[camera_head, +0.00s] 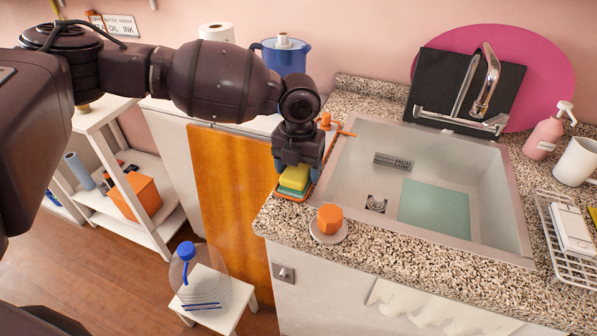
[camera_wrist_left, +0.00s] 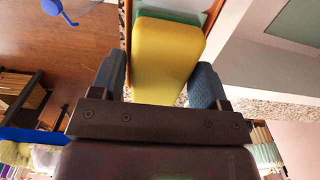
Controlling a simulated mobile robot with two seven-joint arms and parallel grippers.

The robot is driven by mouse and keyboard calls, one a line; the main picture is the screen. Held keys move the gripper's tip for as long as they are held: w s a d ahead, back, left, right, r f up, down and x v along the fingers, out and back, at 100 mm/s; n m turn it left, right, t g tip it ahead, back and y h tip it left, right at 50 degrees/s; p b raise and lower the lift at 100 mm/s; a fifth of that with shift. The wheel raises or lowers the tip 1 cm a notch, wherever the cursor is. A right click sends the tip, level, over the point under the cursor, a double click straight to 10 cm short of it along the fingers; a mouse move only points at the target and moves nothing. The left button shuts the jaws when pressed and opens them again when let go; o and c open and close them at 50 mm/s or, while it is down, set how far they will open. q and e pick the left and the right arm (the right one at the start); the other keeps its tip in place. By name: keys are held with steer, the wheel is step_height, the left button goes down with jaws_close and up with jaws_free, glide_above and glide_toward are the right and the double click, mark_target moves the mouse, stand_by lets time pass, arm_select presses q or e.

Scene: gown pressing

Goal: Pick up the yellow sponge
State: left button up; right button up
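The yellow sponge (camera_head: 295,176) sits near the left end of the counter, just under my left gripper (camera_head: 297,160). In the left wrist view the yellow sponge (camera_wrist_left: 165,55) lies lengthwise between the two fingers of my left gripper (camera_wrist_left: 158,82). The fingers are apart, with small gaps visible beside the sponge. A green piece (camera_head: 291,187) shows at the sponge's near edge, over an orange tray (camera_head: 283,195). The gripper hides the sponge's far part in the head view. My right gripper is not in view.
The sink (camera_head: 345,165) lies right of the sponge. An orange cup-like item (camera_head: 330,216) stands on a round base nearby on the counter. Below, a water jug (camera_head: 199,275) stands on a white stool.

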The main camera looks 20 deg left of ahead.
arm_select(q)
steer(key=c, duration=0.6)
step_height(320, 180, up, 20)
steer(key=p, duration=0.2)
steer(key=shift+p, duration=0.4)
